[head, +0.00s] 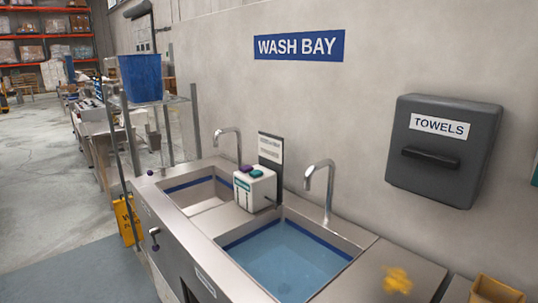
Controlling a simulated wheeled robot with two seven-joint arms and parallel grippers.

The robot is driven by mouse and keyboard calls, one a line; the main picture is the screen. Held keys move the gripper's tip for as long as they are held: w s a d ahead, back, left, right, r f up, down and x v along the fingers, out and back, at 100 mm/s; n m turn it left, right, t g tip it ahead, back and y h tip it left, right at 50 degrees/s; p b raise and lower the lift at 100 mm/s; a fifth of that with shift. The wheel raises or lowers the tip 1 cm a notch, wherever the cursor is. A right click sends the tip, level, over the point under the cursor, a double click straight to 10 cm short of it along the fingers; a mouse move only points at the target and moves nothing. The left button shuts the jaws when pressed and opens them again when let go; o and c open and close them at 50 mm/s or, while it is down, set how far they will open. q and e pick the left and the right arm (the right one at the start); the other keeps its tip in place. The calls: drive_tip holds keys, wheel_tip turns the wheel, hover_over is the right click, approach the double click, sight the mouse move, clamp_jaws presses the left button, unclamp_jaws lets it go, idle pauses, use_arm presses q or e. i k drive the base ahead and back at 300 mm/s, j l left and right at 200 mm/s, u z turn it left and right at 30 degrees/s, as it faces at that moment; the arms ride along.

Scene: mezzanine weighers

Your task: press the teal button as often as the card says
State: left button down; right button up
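A small white box (254,190) stands on the steel counter between the two sinks. On its top are a teal button (257,173) and, behind it to the left, a purple button (246,168). Small labels on the box front are too small to read. A dark upright board (270,164) stands right behind the box. It carries a white card (271,148) whose writing is too small to read. Neither of my grippers is in view.
A left sink (200,190) and a water-filled right sink (285,262) flank the box, each with a curved tap. A dark towel dispenser (443,150) hangs on the wall. A blue bin (140,78) stands farther left.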

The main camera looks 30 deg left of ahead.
sight(257, 173)
drive_tip(key=j+z, duration=0.2)
drive_tip(key=j, duration=0.5)
drive_tip(key=i+j+z, duration=0.2)
drive_tip(key=j, duration=0.5)
drive_tip(key=k+j+z, duration=0.2)
drive_tip(key=j, duration=0.45)
drive_tip(key=j+z, duration=0.2)
drive_tip(key=j, duration=0.5)
drive_tip(key=k+j+z, duration=0.1)
drive_tip(key=j+z, duration=0.15)
drive_tip(key=j, duration=0.45)
